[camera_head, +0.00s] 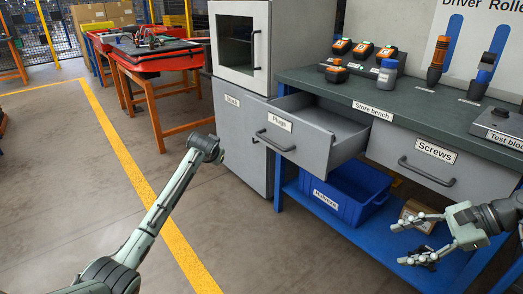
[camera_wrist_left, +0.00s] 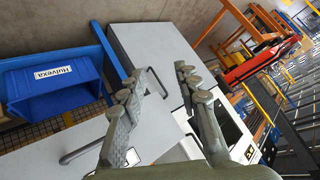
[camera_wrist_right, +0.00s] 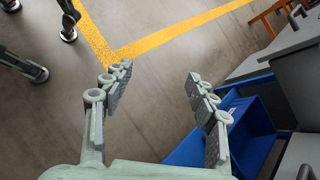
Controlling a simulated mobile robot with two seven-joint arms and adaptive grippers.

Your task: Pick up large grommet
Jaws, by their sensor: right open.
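I cannot make out a large grommet in any view. The grey drawer labelled Plugs (camera_head: 300,138) is pulled out under the bench, and the part of its inside that shows looks bare. My right gripper (camera_head: 408,243) is open and empty, low at the right in the head view, in front of the lower shelf. In the right wrist view its spread fingers (camera_wrist_right: 157,75) have floor between them. My left gripper (camera_wrist_left: 155,82) is open and empty in the left wrist view, with a grey cabinet behind its fingers. Its fingers do not show in the head view.
The Screws drawer (camera_head: 420,163) is shut. A blue Hulvexa bin (camera_head: 345,192) and a small cardboard box (camera_head: 418,215) are on the blue lower shelf. Orange-labelled items and drivers stand on the bench top (camera_head: 400,108). A red tray (camera_head: 160,57) lies back left; the floor at left is open.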

